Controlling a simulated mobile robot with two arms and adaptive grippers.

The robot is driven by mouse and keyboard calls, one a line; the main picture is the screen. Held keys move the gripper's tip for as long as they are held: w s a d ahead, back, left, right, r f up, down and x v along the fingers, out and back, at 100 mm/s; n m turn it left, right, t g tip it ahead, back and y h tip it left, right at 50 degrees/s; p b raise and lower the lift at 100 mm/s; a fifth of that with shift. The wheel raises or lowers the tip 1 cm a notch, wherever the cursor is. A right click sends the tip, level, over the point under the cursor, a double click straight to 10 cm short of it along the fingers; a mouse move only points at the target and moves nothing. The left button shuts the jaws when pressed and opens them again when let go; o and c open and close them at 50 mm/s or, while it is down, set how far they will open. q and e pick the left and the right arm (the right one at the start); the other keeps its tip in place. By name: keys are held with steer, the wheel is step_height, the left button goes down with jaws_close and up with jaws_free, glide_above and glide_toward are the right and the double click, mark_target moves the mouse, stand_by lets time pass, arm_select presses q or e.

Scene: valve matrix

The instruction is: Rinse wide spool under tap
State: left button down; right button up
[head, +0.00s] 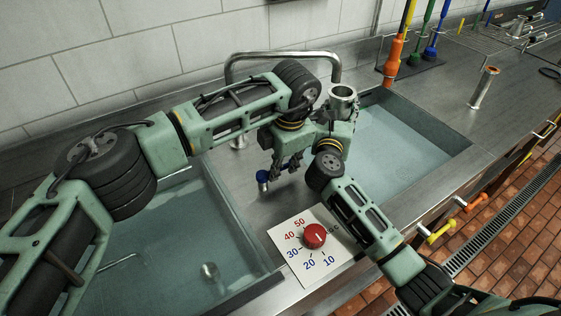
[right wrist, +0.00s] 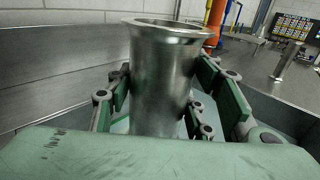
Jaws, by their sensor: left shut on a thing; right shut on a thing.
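The wide spool (head: 343,97) is a shiny metal tube with a flared rim, held upright with its open end up. My right gripper (right wrist: 155,105) is shut around its body; the spool (right wrist: 165,70) fills the middle of the right wrist view. The tap (head: 285,55) is an arched metal pipe behind my arms. Its right end comes down close to the spool's rim in the picture; I see no water running. My left gripper (head: 286,163) points down at the deck between the basins, shut at a small blue-ended handle (head: 262,178); its fingers partly hide the contact.
Left basin (head: 215,225) and right basin (head: 440,150) hold water or have a bluish floor. A red dial (head: 314,236) sits on a numbered white plate (head: 335,262). A narrower metal spool (head: 483,88) stands on the right deck. Coloured brushes (head: 395,55) stand at the back.

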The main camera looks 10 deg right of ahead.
arm_select(q)
steer(key=m, duration=0.3)
steer(key=shift+s+r+h, duration=0.3)
steer(key=shift+r+h, duration=0.05)
steer(key=shift+h, duration=0.05)
steer(key=c, duration=2)
jaws_free()
steer(key=shift+o, duration=0.7)
steer(key=shift+f, duration=0.2)
step_height(320, 180, up, 12)
steer(key=s, duration=0.2)
steer(key=shift+s, duration=0.15)
steer(key=shift+f, duration=0.1)
